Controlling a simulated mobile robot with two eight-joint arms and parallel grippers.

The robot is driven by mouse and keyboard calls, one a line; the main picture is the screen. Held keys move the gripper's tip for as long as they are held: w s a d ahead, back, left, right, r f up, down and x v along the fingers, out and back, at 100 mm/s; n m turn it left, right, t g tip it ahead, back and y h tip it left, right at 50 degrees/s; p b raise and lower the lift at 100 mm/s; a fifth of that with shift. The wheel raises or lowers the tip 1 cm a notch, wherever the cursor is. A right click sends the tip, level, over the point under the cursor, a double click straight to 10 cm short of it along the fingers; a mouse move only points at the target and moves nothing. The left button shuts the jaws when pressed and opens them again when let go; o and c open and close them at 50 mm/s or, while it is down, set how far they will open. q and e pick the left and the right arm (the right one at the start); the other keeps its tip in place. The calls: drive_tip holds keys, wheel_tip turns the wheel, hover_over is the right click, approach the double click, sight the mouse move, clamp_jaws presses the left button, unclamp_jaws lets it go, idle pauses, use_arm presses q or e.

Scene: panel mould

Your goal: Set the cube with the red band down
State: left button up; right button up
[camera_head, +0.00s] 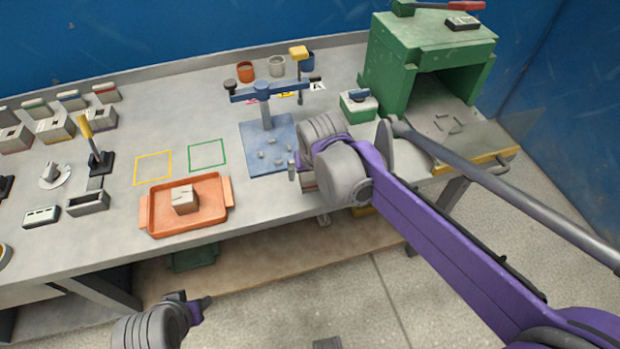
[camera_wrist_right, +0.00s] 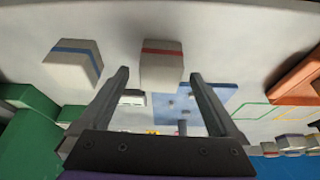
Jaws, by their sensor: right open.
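The pale cube with the red band (camera_wrist_right: 162,68) shows in the right wrist view, between and just beyond the tips of my right gripper (camera_wrist_right: 160,74). The fingers are spread apart, with a gap on both sides of the cube. In the head view my right gripper (camera_head: 294,171) is low over the bench by the front right corner of the blue plate; my own wrist hides most of what is under it. My left gripper (camera_head: 204,303) is in front of the bench at the bottom, its fingers too small to read.
A cube with a blue band (camera_wrist_right: 75,62) stands beside the red-banded one. The blue fixture plate (camera_head: 262,160) with its post is close by. An orange tray (camera_head: 222,217) holds a grey block. Yellow and green outlined squares (camera_head: 207,155) are empty. A green press (camera_head: 385,65) stands right.

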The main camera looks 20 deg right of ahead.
drive_tip(key=shift+x, duration=0.8)
drive_tip(key=shift+r, duration=0.1)
clamp_jaws()
